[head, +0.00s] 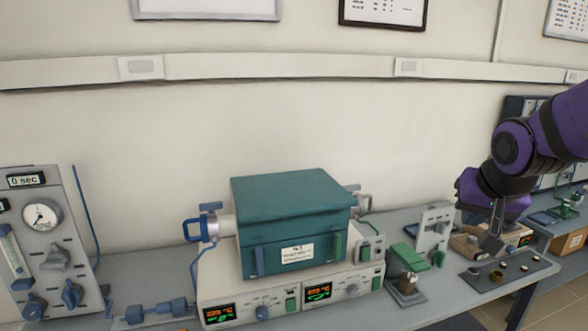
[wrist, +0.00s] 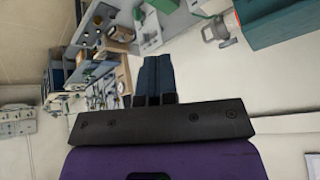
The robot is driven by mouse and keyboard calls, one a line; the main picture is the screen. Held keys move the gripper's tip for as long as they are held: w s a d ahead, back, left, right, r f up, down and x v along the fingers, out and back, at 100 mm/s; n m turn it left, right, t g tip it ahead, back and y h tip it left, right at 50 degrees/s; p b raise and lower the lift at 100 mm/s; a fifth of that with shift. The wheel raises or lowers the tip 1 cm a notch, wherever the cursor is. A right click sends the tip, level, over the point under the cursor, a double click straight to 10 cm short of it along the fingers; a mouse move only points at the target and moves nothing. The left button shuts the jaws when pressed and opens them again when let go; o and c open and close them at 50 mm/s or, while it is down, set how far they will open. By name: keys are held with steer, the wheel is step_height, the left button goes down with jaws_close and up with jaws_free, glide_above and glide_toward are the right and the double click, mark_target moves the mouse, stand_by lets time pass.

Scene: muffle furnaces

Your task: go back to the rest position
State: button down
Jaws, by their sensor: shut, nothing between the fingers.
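My gripper (head: 491,243) hangs from the purple and black arm at the right of the head view. It is above the right part of the bench, near a dark plate with small cups. In the wrist view its dark fingers (wrist: 154,75) are side by side, shut and empty. The teal furnace (head: 290,225) stands on its control base at the centre of the head view, left of my gripper and apart from it. Part of the furnace also shows at the top right of the wrist view (wrist: 280,22).
A dark plate (head: 527,268) with several small cups lies below my gripper. A grey upright stand (head: 433,235) and a small green-topped device (head: 407,262) stand between the furnace and gripper. A gauge panel (head: 45,240) is at the far left.

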steer(key=s+r+n, duration=0.2)
steer(key=s+r, duration=0.1)
steer(key=s, duration=0.5)
steer(key=s+a+r+n+g, duration=0.1)
steer(key=s+r, duration=0.2)
steer(key=s, duration=0.5)
steer(key=shift+a+n+y, duration=0.15)
steer(key=shift+n+y, duration=0.25)
steer(key=shift+s, duration=0.1)
